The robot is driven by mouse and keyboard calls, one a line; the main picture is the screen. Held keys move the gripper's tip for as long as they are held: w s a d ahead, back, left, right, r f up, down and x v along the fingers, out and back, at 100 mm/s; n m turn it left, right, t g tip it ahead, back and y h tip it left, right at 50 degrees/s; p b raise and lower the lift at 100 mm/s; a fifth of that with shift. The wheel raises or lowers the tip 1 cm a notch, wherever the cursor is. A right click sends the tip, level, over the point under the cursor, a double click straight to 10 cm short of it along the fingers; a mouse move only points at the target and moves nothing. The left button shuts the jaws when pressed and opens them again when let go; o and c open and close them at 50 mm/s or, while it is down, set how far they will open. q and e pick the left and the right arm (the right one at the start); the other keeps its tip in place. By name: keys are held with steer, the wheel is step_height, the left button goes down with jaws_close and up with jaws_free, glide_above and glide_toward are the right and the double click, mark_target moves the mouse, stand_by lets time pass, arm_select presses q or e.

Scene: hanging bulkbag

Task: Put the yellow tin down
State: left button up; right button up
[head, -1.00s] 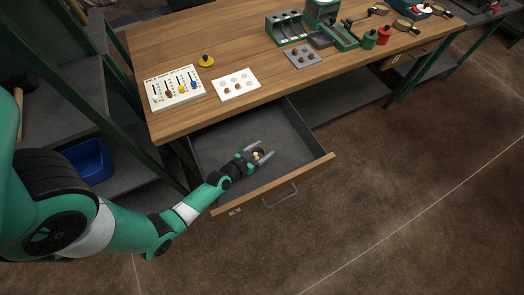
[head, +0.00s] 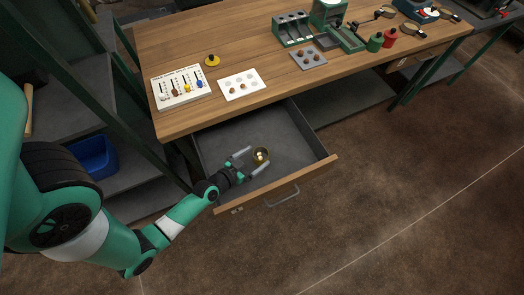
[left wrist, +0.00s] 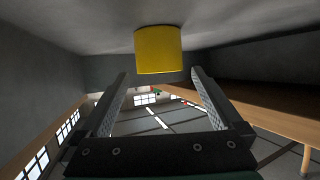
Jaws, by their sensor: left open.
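The yellow tin (head: 261,155) stands on the floor of the open drawer (head: 215,143), fairly near its front panel. My left gripper (head: 257,158) is inside the drawer too, low over its floor, with its fingers spread. The tin is at or just beyond the fingertips, and no finger visibly presses it. In the left wrist view the tin (left wrist: 158,50) shows as a plain yellow cylinder against the grey drawer floor, which lies at the top of that picture. The open fingers (left wrist: 159,73) stand on either side below it. My right gripper is not in view.
The drawer's front panel and handle (head: 283,197) lie close to my gripper. Most of the drawer floor is bare.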

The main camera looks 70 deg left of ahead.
arm_select(q)
steer(key=shift+s+d+r, duration=0.2)
steer(key=shift+s, duration=0.25)
steer(key=shift+w, duration=0.1)
